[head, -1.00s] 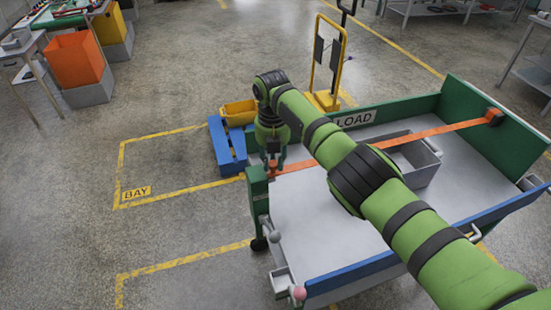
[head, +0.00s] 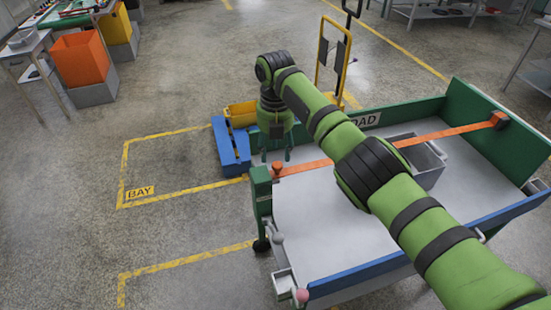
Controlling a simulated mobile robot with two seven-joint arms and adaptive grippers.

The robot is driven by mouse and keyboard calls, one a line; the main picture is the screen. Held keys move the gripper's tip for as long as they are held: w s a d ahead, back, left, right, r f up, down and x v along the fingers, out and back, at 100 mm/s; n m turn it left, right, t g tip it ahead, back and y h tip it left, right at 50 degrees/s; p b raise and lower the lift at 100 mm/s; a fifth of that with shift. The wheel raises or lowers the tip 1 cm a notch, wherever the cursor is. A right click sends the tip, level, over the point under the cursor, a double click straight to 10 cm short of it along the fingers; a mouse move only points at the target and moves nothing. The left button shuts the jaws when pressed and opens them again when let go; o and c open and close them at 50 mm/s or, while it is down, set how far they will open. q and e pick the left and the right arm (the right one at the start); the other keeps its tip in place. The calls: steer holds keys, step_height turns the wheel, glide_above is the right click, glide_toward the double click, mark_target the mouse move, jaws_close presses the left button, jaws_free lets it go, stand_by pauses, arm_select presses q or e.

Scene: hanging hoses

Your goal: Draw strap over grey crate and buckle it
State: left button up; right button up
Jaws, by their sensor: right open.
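The orange strap (head: 450,132) runs from an orange anchor (head: 498,120) on the cart's far right wall across the cart, above the grey crate (head: 428,166). Its left end reaches the orange buckle piece (head: 278,170) by the green post (head: 261,185) at the cart's left side. The strap looks taut and straight; part of it is hidden behind my right arm. I cannot tell from here whether the buckle is latched. My right gripper (head: 276,157) points down, open and empty, just behind and above the buckle, apart from it. My left gripper is not in view.
The green-walled cart (head: 330,225) has a blue front rail (head: 370,272). A yellow trolley handle (head: 333,60) rises behind the cart. The floor at left by the BAY marking is clear.

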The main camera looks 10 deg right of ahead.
mark_target(275, 165)
step_height(275, 165, up, 8)
steer(key=shift+f, duration=0.25)
steer(key=shift+s, duration=0.1)
